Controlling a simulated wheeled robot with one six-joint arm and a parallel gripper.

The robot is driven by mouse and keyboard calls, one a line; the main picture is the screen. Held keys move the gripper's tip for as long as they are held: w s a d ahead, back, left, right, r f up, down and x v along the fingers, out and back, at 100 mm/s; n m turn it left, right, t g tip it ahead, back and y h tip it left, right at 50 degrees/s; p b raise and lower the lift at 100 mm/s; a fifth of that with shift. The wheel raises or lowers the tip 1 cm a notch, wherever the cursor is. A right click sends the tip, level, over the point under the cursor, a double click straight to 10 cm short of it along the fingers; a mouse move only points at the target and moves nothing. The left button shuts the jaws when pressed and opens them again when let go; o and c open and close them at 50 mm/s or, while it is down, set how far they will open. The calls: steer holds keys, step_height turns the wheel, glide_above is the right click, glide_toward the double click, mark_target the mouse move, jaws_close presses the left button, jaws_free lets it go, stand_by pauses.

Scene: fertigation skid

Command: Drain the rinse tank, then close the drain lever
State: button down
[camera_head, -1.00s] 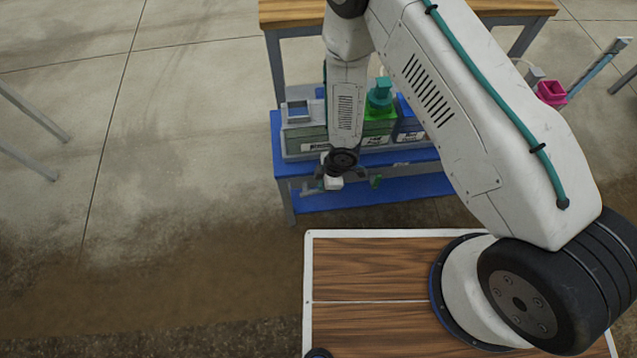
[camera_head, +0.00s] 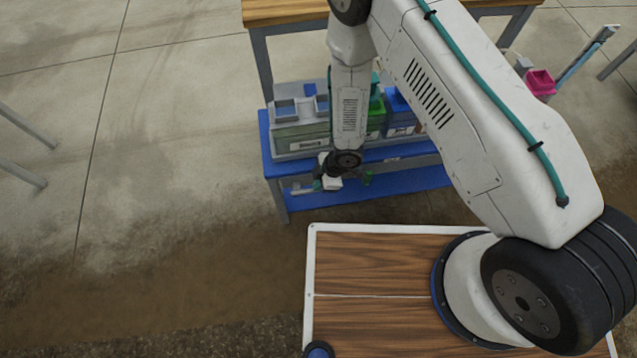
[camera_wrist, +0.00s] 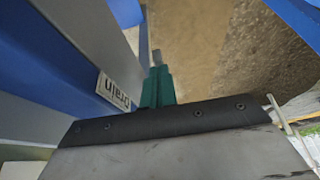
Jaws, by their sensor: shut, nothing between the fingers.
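My gripper (camera_head: 318,185) is low in front of the blue bench, left of middle. In the wrist view its teal fingers (camera_wrist: 157,90) are together, with nothing seen held between them. A narrow grey piece (camera_wrist: 156,58) shows just beyond them; I cannot tell whether it is a fingertip or the drain lever. A white "drain" label (camera_wrist: 113,90) is beside the fingers on the left. A grey-green tank (camera_head: 300,138) stands at the bench's left end; its lettering is too small to read, so I cannot confirm it as the rinse tank. The lever's position and any flow are unclear.
The blue bench (camera_head: 268,150) also carries a green container (camera_head: 377,118) and a blue one (camera_head: 401,112), partly behind my arm. A small green fitting (camera_head: 367,178) is right of my gripper. The floor at left is mostly clear.

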step_height(320, 180, up, 5)
steer(key=shift+w+d+f, duration=0.1)
steer(key=shift+f, duration=0.05)
steer(key=d+v, duration=0.1)
steer(key=v, duration=0.8)
steer(key=shift+f, duration=0.1)
stand_by(5.3)
